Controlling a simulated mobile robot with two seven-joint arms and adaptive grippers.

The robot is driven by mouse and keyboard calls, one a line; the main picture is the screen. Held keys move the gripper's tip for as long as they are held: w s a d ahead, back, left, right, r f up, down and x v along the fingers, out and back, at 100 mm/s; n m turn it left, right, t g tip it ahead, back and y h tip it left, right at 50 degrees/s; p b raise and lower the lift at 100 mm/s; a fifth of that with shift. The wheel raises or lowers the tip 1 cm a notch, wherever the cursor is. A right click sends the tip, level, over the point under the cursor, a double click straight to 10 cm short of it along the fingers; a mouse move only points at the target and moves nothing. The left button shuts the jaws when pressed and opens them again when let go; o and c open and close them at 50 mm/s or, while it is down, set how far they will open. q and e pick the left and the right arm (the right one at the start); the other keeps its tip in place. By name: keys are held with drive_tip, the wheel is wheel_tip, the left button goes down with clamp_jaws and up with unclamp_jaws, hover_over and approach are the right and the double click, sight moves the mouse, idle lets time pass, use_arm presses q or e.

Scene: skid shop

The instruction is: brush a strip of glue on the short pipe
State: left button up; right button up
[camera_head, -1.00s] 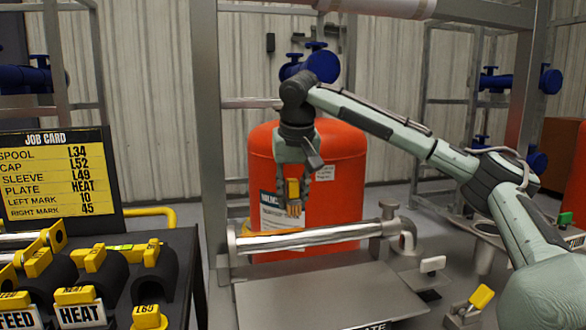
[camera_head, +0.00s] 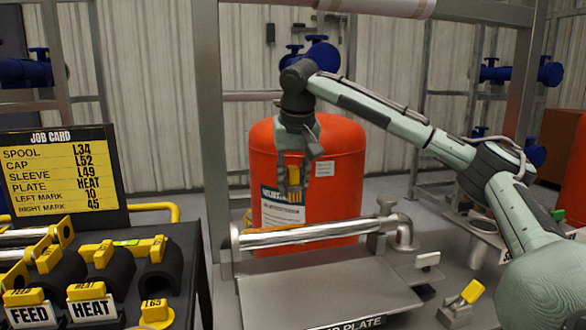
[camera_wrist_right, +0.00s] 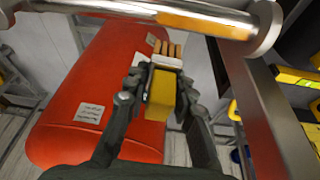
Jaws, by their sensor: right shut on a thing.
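The short pipe (camera_head: 315,233), a shiny metal tube, lies level across the stand, with an elbow fitting (camera_head: 404,233) at its right end. It also crosses the top of the right wrist view (camera_wrist_right: 95,7). An amber band shows along it there; I cannot tell whether it is glue or a reflection. My right gripper (camera_head: 293,190) points down above the pipe in the head view. It is shut on a yellow-handled brush (camera_wrist_right: 160,95), whose tan bristles (camera_wrist_right: 168,48) point towards the pipe. The bristles look apart from the pipe. My left gripper is not in view.
A large red tank (camera_head: 345,165) stands behind the pipe. A flat metal plate (camera_head: 320,290) lies in front of it. The black table (camera_head: 195,250) at left carries dark holders with yellow labels and the job card (camera_head: 50,175). A frame post (camera_head: 207,120) rises left of the pipe.

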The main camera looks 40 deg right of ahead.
drive_tip(key=shift+d+r, duration=0.1)
drive_tip(key=shift+r, duration=1.25)
